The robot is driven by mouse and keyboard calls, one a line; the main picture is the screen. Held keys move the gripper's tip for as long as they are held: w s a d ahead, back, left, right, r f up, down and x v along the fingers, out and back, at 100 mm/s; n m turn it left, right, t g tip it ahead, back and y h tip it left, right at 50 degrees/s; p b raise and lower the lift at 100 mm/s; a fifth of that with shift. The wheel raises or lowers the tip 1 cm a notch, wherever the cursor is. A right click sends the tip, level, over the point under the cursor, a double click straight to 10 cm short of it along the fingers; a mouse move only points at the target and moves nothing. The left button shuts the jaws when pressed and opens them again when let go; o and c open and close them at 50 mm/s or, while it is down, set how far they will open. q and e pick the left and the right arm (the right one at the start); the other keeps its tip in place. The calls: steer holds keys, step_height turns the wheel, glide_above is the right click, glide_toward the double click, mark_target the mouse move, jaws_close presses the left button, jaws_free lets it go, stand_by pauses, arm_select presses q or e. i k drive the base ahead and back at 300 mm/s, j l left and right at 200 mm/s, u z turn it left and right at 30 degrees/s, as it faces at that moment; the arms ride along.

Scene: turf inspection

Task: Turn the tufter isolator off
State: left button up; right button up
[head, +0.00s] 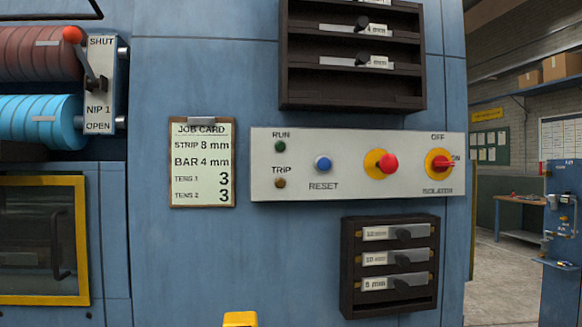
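The isolator (440,164) is a red handle on a round yellow plate at the right end of a pale control panel (340,190). Its handle lies level and points right, towards the ON mark. The OFF mark is above the plate and the word ISOLATOR is below it. A red mushroom button (389,163) on a yellow disc sits to its left. Neither of my grippers is in view.
The panel also has a blue RESET button (323,164) and RUN and TRIP lamps. Dark racks hold labelled bars above (352,87) and below (347,268) the panel. A job card (203,190) hangs at left. A yellow object (240,319) shows at the bottom edge.

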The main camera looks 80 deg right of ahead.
mark_target(441, 164)
steer(key=j+z, duration=0.2)
steer(key=z, duration=2.85)
steer(key=l+u, duration=0.1)
steer(key=l, duration=0.35)
steer(key=i+l+u, duration=0.1)
steer(key=l, duration=0.4)
